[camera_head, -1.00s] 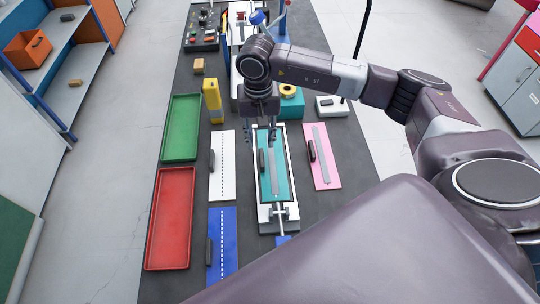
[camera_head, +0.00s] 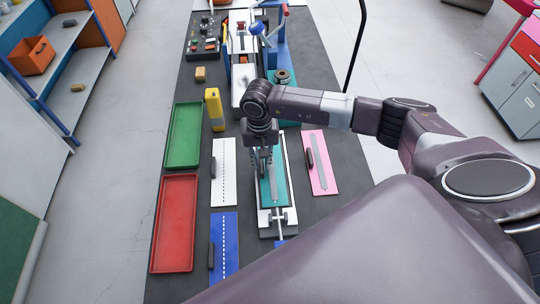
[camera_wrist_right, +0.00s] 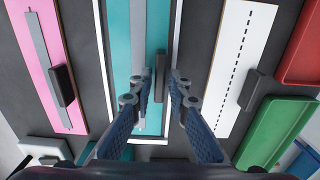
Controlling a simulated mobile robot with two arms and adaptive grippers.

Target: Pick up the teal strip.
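The teal strip (camera_head: 283,187) lies in a long white-framed holder (camera_head: 265,219) in the middle of the dark table. It bears a grey line and a dark handle; it also shows in the right wrist view (camera_wrist_right: 118,50). My right gripper (camera_head: 265,171) is over the strip and hides part of it in the head view. In the right wrist view, the right gripper's fingers (camera_wrist_right: 161,79) are apart, with the dark handle (camera_wrist_right: 160,68) showing between them. I cannot tell whether they touch it. My left gripper is not in view.
A pink board (camera_head: 320,168) lies right of the holder; a white board (camera_head: 222,180) and a blue board (camera_head: 229,255) lie left. Green (camera_head: 184,135) and red (camera_head: 174,222) trays are farther left. A yellow block (camera_head: 214,110) stands beyond the white board.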

